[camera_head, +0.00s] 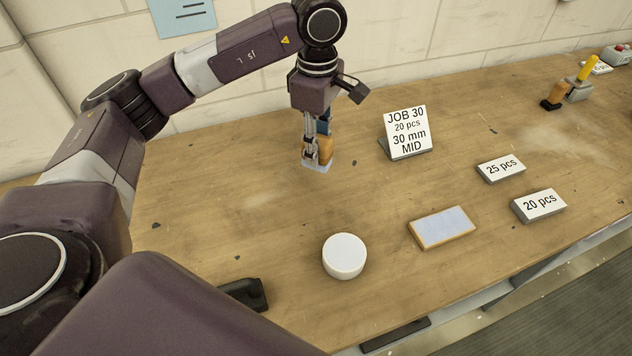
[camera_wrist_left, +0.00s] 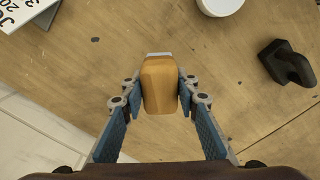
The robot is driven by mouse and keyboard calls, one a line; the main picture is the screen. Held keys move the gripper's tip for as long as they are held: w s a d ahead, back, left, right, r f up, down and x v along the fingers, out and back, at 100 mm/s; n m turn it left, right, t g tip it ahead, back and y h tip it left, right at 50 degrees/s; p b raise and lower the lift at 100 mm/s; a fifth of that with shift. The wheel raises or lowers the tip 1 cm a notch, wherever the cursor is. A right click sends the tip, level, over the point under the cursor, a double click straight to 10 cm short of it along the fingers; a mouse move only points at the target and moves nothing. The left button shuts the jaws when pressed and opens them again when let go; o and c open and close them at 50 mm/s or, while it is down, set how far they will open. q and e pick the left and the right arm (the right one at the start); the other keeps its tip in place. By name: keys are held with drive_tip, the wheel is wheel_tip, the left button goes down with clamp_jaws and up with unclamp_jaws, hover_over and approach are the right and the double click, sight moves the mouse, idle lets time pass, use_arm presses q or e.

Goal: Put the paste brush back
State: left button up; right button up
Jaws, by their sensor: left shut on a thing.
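My left gripper (camera_head: 318,145) points down over the back middle of the table. It is shut on a wooden-handled thing, which I take to be the paste brush (camera_head: 325,150). A small pale plate-like piece (camera_head: 318,167) shows right under the brush; I cannot tell if it is part of the brush or a rest on the table. In the left wrist view the wooden handle (camera_wrist_left: 160,85) sits upright between the two fingertips (camera_wrist_left: 158,92). My right gripper is not in view.
A white round pot (camera_head: 344,257) and a wood-edged pad (camera_head: 441,228) stand in front. A JOB 30 sign (camera_head: 406,133) is to the gripper's right. Cards read 25 pcs (camera_head: 501,168) and 20 pcs (camera_head: 539,205). A black object (camera_head: 243,294) lies at front left. The wall is behind.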

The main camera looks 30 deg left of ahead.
use_arm(q)
wheel_tip(320, 180, down, 12)
drive_tip(key=shift+s+a+r+p, duration=0.1)
drive_tip(key=shift+p, duration=1.1)
drive_tip(key=shift+f+b, duration=0.3)
drive_tip(key=shift+f, duration=0.05)
drive_tip(key=o, duration=1)
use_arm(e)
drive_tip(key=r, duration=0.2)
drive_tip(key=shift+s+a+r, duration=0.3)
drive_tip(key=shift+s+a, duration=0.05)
use_arm(q)
drive_tip(key=shift+r, duration=0.2)
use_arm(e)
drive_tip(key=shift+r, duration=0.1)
